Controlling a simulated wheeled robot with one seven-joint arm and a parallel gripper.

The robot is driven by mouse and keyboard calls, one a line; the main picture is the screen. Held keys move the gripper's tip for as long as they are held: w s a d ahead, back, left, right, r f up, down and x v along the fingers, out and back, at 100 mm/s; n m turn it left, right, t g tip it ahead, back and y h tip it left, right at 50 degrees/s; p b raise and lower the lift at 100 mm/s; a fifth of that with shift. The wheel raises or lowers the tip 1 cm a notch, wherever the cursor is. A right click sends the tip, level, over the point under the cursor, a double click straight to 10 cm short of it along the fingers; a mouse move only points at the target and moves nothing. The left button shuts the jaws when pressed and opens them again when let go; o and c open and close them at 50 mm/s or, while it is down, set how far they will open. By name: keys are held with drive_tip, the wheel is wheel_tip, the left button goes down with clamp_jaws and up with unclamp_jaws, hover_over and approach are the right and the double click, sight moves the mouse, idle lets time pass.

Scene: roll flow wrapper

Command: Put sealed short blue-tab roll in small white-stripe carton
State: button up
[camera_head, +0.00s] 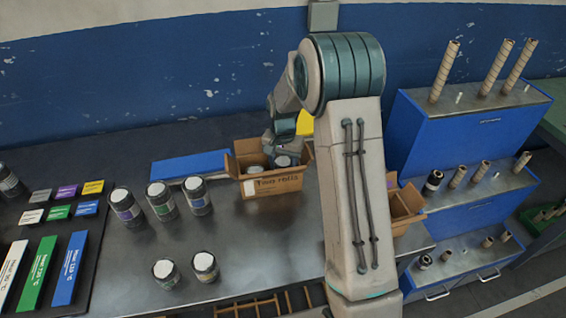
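A small open brown carton (285,188) stands near the table's back edge, with dark lettering and a pale patch on its front. I cannot make out a white stripe for certain. My gripper (283,152) points down into the carton. A dark roll with a white top (284,161) is inside, right under the gripper. Another white-topped roll (256,168) sits to its left in the carton. My fingertips are hidden, so I cannot tell whether they grip the roll, and neither roll's tab colour shows.
Taller rolls with purple (125,212), green (161,204) and blue (197,200) labels stand left of the carton. Two short rolls (166,274) (206,268) stand nearer. A second carton (407,205) is partly behind my arm. A blue stepped rack (465,130) holds tubes at right.

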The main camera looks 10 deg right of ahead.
sight(283, 162)
drive_tip(key=shift+f, duration=0.2)
drive_tip(key=o, duration=0.8)
drive_tip(key=shift+r, duration=0.1)
wheel_tip(283, 162, up, 13)
drive_tip(key=p, duration=0.8)
drive_tip(key=s+r+n+t, duration=0.2)
drive_tip(key=s+r+n, duration=0.1)
drive_tip(key=s+r, duration=1)
drive_tip(key=s+n, duration=0.1)
drive_tip(key=s, duration=0.4)
drive_tip(key=s+r+n+t, duration=0.1)
drive_tip(key=s, duration=0.4)
drive_tip(key=s+n, duration=0.1)
drive_tip(key=s, duration=0.4)
drive_tip(key=shift+s+r+t, duration=0.1)
drive_tip(key=shift+r+t, duration=0.05)
drive_tip(key=shift+t, duration=0.25)
